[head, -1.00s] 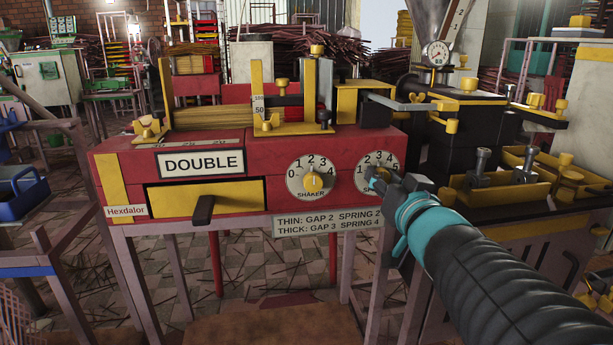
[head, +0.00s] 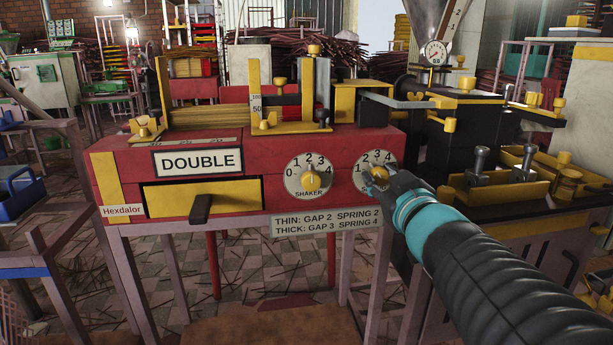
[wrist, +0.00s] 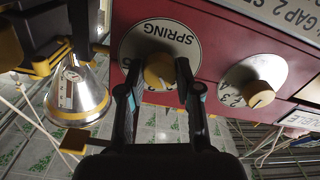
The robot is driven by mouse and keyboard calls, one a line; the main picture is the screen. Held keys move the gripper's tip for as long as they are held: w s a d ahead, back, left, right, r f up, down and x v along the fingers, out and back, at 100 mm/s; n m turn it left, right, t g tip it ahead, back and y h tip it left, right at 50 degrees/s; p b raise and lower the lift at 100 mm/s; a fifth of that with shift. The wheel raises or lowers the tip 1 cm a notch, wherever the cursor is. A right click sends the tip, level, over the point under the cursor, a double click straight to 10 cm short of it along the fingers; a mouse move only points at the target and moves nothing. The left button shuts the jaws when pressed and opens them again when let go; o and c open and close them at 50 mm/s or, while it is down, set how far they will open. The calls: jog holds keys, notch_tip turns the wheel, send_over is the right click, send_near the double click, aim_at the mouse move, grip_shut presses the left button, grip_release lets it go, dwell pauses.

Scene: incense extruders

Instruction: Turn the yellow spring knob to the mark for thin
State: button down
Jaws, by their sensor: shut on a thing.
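The yellow spring knob (wrist: 159,71) sits on a round white dial (wrist: 146,32) marked SPRING, which looks upside down in the wrist view. My gripper (wrist: 160,78) has one finger on each side of the knob and is shut on it. In the head view my gripper (head: 381,178) covers much of the spring dial (head: 364,164) and part of its numbers. Which number the knob points to cannot be read. A label plate (head: 327,221) reads THIN: GAP 2 SPRING 2 and THICK: GAP 3 SPRING 4.
The shaker dial (head: 296,166), with its own yellow knob (head: 309,181), is just left of the spring dial on the red machine (head: 240,140). A drawer with a black handle (head: 200,208) is further left. A black machine with yellow trays (head: 490,190) stands right.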

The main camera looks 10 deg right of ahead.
jog(key=shift+f, duration=0.1)
jog(key=c, duration=0.8)
grip_release()
jog(key=shift+s, duration=0.1)
jog(key=shift+s, duration=3.7)
